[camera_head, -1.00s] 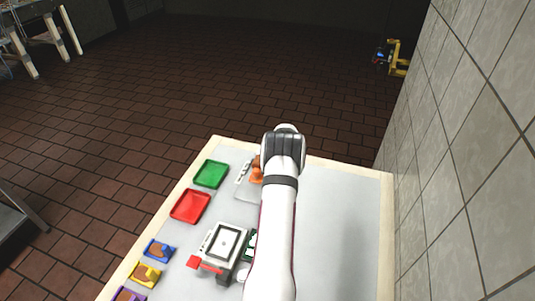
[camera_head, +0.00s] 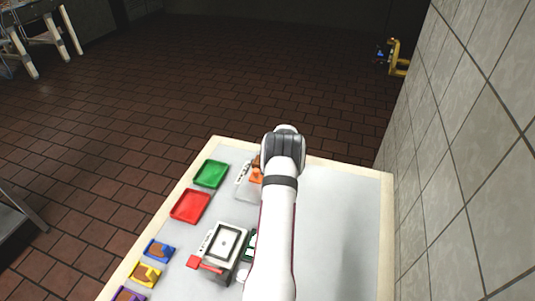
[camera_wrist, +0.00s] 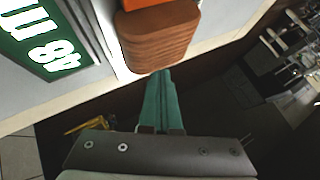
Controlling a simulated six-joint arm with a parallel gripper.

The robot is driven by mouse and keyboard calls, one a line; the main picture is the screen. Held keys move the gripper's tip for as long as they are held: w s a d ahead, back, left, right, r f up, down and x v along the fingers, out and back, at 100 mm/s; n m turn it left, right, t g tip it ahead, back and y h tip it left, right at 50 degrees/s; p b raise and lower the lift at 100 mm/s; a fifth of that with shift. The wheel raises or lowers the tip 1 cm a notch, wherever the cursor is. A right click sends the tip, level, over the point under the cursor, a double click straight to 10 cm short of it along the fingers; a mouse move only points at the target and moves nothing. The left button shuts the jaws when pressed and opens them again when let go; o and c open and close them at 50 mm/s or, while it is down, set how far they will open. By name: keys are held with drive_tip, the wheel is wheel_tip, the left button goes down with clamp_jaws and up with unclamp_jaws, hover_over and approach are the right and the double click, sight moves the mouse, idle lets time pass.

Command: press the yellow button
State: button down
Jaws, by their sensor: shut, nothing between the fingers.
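I cannot make out a yellow button in either view. In the wrist view my gripper (camera_wrist: 163,78) shows as two green fingers closed together with nothing between them. Their tips are at the lower edge of a ridged brown block (camera_wrist: 158,42) in the picture; I cannot tell whether they touch it. An orange surface (camera_wrist: 150,3) shows just above the block. In the head view my arm hides the fingers. An orange part (camera_head: 256,179) shows just left of my wrist, beside a pale panel (camera_head: 244,181) with small dark marks.
A green tray (camera_head: 210,174) and a red tray (camera_head: 190,206) lie on the left of the table. A white-framed machine (camera_head: 224,243) stands nearer, beside several small coloured trays. The table's right side is clear.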

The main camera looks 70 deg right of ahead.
drive_tip(key=shift+r, duration=0.65)
wheel_tip(320, 180, up, 5)
idle(0.3)
idle(0.4)
